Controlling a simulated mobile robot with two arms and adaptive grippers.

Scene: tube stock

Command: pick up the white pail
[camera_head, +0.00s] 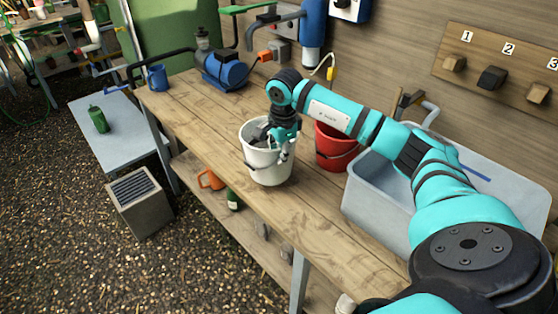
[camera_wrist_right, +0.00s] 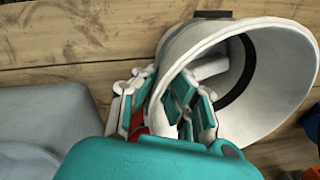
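The white pail (camera_head: 262,167) stands upright on the wooden bench, with a dark handle against its side. My right gripper (camera_head: 284,146) reaches down at the pail's right rim in the head view. In the right wrist view the pail (camera_wrist_right: 265,85) lies ahead, its round mouth and inside showing. There the rim runs between the two fingers of my right gripper (camera_wrist_right: 163,100), one finger outside the wall and one inside. The fingers are close to the wall, but I cannot tell whether they press on it. My left gripper is not in view.
A red pail (camera_head: 335,150) stands close to the right of the white pail. A grey basin (camera_head: 370,205) is farther right. A blue pump (camera_head: 225,72) sits toward the bench's far end. Bare bench top (camera_head: 195,110) lies left of the white pail.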

